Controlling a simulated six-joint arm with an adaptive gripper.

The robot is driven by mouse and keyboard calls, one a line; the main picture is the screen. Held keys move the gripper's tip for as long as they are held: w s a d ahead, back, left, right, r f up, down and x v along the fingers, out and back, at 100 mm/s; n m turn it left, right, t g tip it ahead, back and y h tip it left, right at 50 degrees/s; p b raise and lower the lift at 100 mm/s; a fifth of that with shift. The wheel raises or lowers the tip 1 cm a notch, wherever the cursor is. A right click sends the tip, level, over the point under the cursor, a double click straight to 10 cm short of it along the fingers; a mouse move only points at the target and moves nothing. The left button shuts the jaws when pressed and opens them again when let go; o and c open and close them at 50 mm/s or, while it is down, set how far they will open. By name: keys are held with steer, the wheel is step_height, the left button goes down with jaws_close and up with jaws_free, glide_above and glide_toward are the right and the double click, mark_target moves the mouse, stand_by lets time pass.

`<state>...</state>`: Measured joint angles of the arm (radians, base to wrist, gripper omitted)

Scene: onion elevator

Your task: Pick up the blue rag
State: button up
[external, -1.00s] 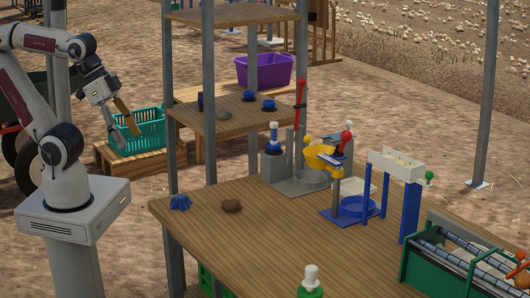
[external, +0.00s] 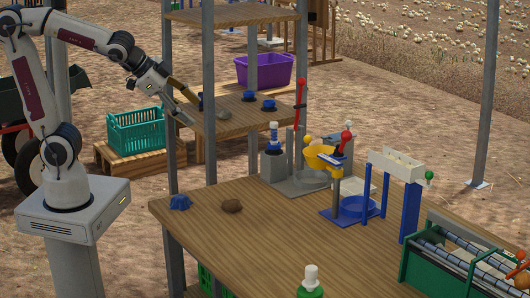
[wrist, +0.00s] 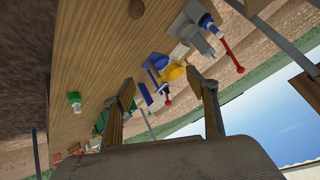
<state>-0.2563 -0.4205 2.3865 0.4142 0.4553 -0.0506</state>
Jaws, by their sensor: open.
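The blue rag (external: 180,202) lies crumpled at the left corner of the wooden table (external: 290,240) in the external view. I cannot make it out in the wrist view. My gripper (external: 193,108) is open and empty. In the external view it appears well above the rag, in front of the left part of the middle shelf. In the wrist view my two fingers (wrist: 160,92) stand wide apart with nothing held between them, and the tabletop shows tilted beyond them.
A brown lump (external: 231,206) lies right of the rag. A shelf (external: 235,117) with blue cups and grey posts stands behind the table's left end. Levered devices (external: 325,160) and a green-framed roller unit (external: 465,255) occupy the right. The front middle tabletop is mostly clear.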

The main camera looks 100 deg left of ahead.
steer(key=w+a+f+m+t+y, duration=0.1)
steer(key=w+a+f+m+t, duration=0.15)
steer(key=w+a, duration=0.9)
steer(key=w+a+f+m+h, duration=0.1)
steer(key=a+f+m+h, duration=0.3)
steer(key=a+f, duration=0.5)
steer(key=s+d+f+m+h, duration=0.2)
steer(key=s+f+h, duration=0.4)
steer(key=f, duration=0.7)
steer(key=s+f+h, duration=0.1)
steer(key=s, duration=0.3)
steer(key=s+d+f+m+h, duration=0.1)
steer(key=s+f, duration=0.1)
steer(key=s, duration=0.3)
steer(key=s+d+f+h, duration=0.1)
steer(key=s+f+h, duration=0.1)
steer(key=s, duration=0.3)
steer(key=shift+s+f+t, duration=0.1)
steer(key=shift+s+t, duration=0.1)
steer(key=shift+t, duration=0.05)
steer(key=s+d, duration=0.1)
steer(key=s+f+h, duration=0.1)
steer(key=s+d+h, duration=0.1)
steer(key=shift+s+d+f+t, duration=0.15)
steer(key=shift+s+d+t, duration=0.1)
steer(key=shift+d+t, duration=0.05)
steer(key=shift+s+d+f+n+h, duration=0.1)
steer(key=shift+s+d+n+h, duration=0.15)
steer(key=shift+s+d+h, duration=0.25)
steer(key=shift+w, duration=0.1)
